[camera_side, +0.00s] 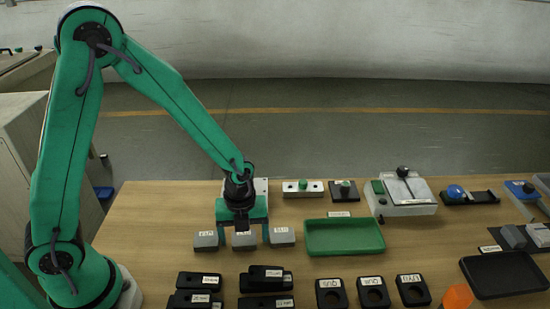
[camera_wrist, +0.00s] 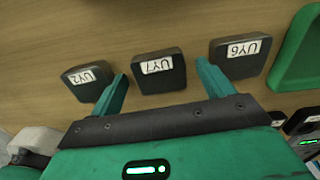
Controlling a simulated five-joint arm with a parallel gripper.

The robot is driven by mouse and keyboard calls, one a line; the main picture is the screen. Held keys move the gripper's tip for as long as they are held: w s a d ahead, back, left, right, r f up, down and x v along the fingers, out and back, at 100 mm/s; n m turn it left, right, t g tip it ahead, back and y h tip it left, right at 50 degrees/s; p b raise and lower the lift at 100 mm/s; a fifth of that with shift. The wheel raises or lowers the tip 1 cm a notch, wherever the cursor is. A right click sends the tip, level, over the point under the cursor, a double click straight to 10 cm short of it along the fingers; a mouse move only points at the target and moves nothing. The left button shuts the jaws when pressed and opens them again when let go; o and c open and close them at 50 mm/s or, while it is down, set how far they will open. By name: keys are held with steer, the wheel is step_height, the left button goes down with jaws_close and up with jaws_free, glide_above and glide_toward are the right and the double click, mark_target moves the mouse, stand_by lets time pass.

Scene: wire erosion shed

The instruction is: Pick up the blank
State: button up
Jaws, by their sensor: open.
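Three grey blocks with white labels stand in a row on the wooden table; the task line does not say which is the blank. In the wrist view the left block (camera_wrist: 88,81) seems to read UY2, the middle block (camera_wrist: 160,82) UY7 and the right block (camera_wrist: 240,58) UY6. The side view shows the left block (camera_side: 206,241), middle block (camera_side: 244,241) and right block (camera_side: 281,237). My gripper (camera_side: 243,229) points down over the middle block, its fingers open. In the wrist view my gripper (camera_wrist: 161,73) has one finger on each side of the middle block, holding nothing.
A green tray (camera_side: 345,251) lies right of the blocks. Black labelled pieces (camera_side: 266,280) and black ring holders (camera_side: 373,292) are in front. A switch plate (camera_side: 303,189) and a grey device (camera_side: 400,208) stand behind. A black tray (camera_side: 505,291) is far right.

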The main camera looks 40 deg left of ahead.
mark_target(245, 238)
steer(key=shift+c, duration=0.2)
stand_by(0.3)
steer(key=c, duration=1.4)
steer(key=shift+o, duration=0.2)
steer(key=shift+r, duration=0.1)
steer(key=shift+r, duration=0.95)
step_height(245, 238, up, 2)
steer(key=s+d+r, duration=0.7)
steer(key=s+d, duration=0.1)
steer(key=shift+d, duration=0.2)
